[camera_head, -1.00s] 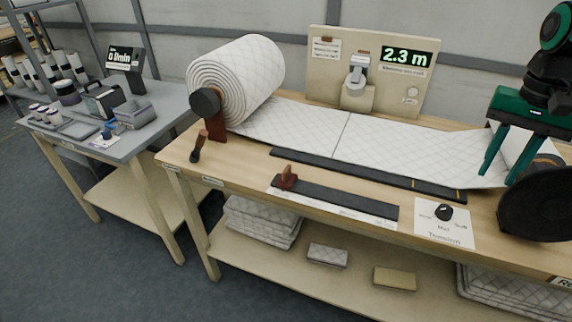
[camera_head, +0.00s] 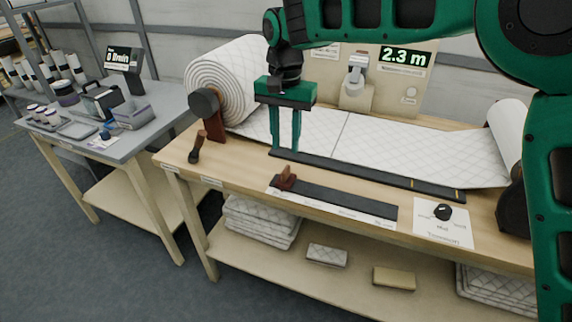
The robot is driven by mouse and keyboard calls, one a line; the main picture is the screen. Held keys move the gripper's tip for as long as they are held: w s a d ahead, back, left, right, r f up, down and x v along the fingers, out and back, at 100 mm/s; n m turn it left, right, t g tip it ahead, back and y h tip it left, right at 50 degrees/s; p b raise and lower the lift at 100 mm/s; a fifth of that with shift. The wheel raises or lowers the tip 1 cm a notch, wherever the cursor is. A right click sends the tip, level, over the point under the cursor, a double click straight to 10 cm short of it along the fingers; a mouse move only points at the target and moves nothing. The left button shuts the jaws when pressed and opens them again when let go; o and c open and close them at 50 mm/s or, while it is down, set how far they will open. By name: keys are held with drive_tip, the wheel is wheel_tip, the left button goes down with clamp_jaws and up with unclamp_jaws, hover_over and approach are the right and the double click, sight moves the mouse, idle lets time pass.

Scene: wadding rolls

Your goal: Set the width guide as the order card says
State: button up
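The width guide appears to be the small brown slider (camera_head: 286,180) at the left end of a dark rail (camera_head: 345,199) on the bench's front edge. A white strip with print too small to read runs along the rail. My gripper (camera_head: 284,151) points down above and just behind the slider, apart from it. Its two green fingers are spread with nothing between them. No order card can be made out for sure; small cards on the back panel (camera_head: 392,80) are unreadable and partly hidden by my arm.
A quilted wadding roll (camera_head: 218,75) stands left, its sheet (camera_head: 380,140) running right to another roll (camera_head: 512,125). A dark handle (camera_head: 197,148) stands at the left edge. A black tension knob (camera_head: 443,212) sits right of the rail. A display reads 2.3 m (camera_head: 405,56).

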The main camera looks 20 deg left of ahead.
sight(286, 168)
wheel_tip(286, 168, down, 8)
drive_tip(key=shift+f, duration=0.2)
drive_tip(key=shift+c, duration=0.3)
